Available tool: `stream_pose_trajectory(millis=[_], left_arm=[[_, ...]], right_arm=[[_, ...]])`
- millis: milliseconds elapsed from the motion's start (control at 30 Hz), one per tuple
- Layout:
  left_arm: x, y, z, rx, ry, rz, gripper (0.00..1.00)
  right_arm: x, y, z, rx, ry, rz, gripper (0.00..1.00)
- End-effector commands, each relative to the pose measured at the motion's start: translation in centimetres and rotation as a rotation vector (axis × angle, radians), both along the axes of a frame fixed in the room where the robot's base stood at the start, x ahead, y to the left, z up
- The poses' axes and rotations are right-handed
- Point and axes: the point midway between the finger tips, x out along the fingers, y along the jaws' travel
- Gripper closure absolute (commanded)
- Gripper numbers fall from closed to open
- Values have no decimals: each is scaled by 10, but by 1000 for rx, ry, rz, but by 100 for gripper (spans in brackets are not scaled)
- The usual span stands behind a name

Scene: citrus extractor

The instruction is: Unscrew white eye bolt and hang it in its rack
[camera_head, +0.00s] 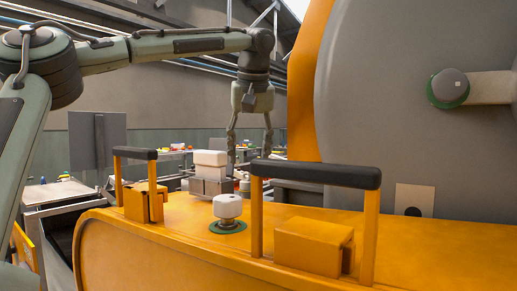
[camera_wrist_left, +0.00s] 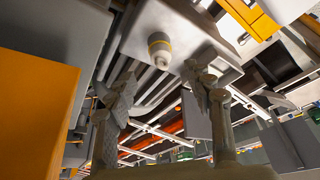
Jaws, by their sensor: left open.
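A white, rounded knob-like piece (camera_head: 228,205) stands upright in a green ring (camera_head: 227,227) on the orange machine top in the head view. It may be the white eye bolt, but no eye is clear. My left gripper (camera_head: 249,152) hangs fingers-down above and beyond it, open and empty, apart from the knob. In the left wrist view the open fingers (camera_wrist_left: 160,82) are spread with nothing between them. I cannot make out a rack for certain. My right gripper is out of view.
Two black-topped handles, left (camera_head: 135,153) and right (camera_head: 316,173), rise from the orange machine top (camera_head: 185,255) on either side of the knob. White and grey blocks (camera_head: 210,158) stand behind it. A large grey drum (camera_head: 400,110) fills the right side.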

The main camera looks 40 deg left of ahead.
Motion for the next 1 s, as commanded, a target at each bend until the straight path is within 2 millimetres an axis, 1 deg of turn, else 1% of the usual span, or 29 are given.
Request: stream_pose_trajectory(millis=[200,400,600,833,867,1000], left_arm=[[7,11,-32,-2,4,1,48],[14,18,-56,-1,2,1,48],[16,21,-66,-2,1,0,48],[17,22,-66,-1,0,1,48],[17,22,-66,-1,0,1,50],[17,22,-66,-1,0,1,67]], right_arm=[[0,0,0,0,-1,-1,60],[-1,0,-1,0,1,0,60],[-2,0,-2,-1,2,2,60],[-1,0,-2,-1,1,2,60],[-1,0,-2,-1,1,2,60],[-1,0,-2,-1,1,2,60]])
